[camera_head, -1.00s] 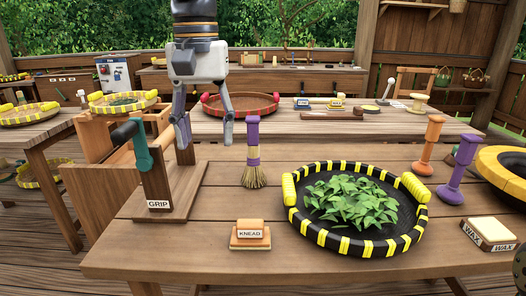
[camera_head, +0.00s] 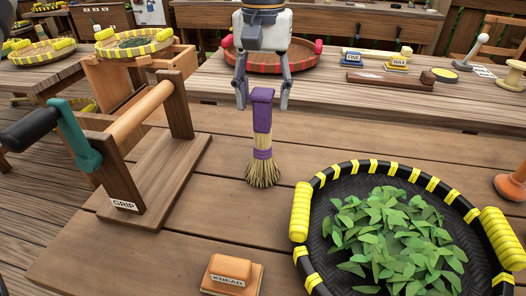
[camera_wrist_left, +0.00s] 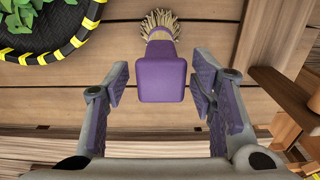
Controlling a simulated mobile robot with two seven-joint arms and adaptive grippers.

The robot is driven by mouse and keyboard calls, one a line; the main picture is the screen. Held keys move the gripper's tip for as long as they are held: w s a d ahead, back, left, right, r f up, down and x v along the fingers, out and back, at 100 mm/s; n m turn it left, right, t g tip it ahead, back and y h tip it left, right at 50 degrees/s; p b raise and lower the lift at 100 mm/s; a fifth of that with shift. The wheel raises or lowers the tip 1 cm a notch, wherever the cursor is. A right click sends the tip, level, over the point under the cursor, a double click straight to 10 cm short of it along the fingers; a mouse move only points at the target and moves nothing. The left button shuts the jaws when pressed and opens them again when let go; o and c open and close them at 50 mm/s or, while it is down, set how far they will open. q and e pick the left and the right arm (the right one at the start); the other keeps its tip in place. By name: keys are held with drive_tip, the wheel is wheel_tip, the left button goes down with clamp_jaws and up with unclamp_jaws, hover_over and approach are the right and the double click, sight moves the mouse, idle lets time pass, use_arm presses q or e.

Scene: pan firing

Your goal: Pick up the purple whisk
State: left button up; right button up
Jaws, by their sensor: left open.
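The purple whisk (camera_head: 262,125) stands upright on the table, with its straw bristles down and its purple handle up. My left gripper (camera_head: 262,100) is open above the whisk, with a finger on each side of the top of the handle. In the left wrist view, the square purple handle end (camera_wrist_left: 161,80) lies between the spread fingers of the gripper (camera_wrist_left: 160,95), slightly beyond their tips, with a gap on both sides. The bristles show behind the handle there. My right gripper is not in view.
A black-and-yellow round tray (camera_head: 314,280) of green leaves stands to the right of the whisk. A wooden grip stand (camera_head: 165,165) with a roller and crank is to the left. An orange knead block (camera_head: 232,272) lies in front. Bare table surrounds the whisk.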

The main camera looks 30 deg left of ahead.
sight(262, 114)
use_arm(q)
wheel_tip(262, 114, down, 4)
drive_tip(key=shift+f, duration=0.2)
clamp_jaws()
